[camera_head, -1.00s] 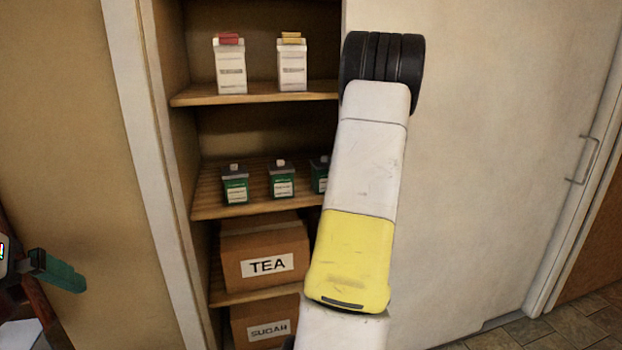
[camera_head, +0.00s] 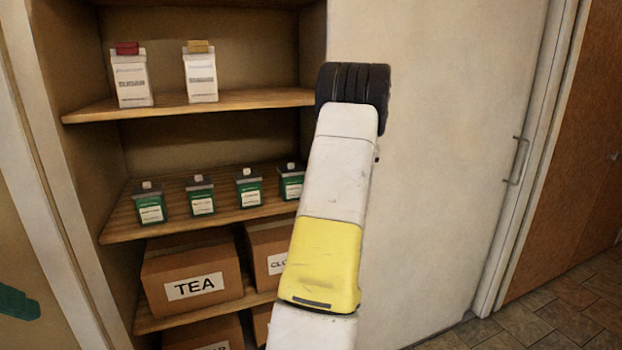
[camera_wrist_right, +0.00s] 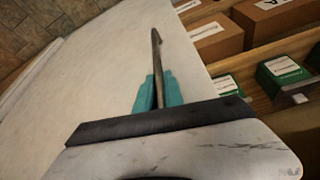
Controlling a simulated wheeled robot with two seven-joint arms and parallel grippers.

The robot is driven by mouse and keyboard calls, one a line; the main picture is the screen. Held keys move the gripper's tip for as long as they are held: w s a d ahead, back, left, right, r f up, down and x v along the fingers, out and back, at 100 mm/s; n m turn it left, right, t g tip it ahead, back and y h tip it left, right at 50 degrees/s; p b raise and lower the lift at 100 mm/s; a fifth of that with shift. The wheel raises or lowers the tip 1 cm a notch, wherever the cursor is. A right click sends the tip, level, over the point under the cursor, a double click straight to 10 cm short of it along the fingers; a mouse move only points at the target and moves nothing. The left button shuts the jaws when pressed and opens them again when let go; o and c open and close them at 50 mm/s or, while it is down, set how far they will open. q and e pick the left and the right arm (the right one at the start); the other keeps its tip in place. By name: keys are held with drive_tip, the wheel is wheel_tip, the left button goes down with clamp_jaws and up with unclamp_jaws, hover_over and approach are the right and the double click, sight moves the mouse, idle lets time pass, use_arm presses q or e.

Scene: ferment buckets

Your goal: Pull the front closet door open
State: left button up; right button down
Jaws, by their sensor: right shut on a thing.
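The front closet door (camera_head: 440,140) is a pale, flat panel covering the right part of the closet in the head view. Its left edge is mostly behind my right arm, and the shelves left of it are exposed. In the right wrist view, my right gripper's teal fingers (camera_wrist_right: 158,92) are shut on a thin dark bar handle (camera_wrist_right: 156,48) against the pale door (camera_wrist_right: 100,60). In the head view that gripper is hidden behind my arm. Part of my left gripper (camera_head: 18,302) shows at the left edge; its jaw opening cannot be seen.
Open shelves hold white cartons (camera_head: 201,75), several green jars (camera_head: 200,195) and cardboard boxes, one marked TEA (camera_head: 192,275). Another bar handle (camera_head: 517,160) shows near the pale panel's right side. A brown door (camera_head: 575,150) stands farther right, above clear tiled floor (camera_head: 555,320).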

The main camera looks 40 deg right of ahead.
drive_tip(key=shift+d, duration=0.15)
drive_tip(key=c, duration=1.5)
unclamp_jaws()
drive_tip(key=shift+o, duration=0.2)
drive_tip(key=v, duration=0.7)
drive_tip(key=shift+s+r, duration=0.15)
drive_tip(key=shift+r, duration=0.2)
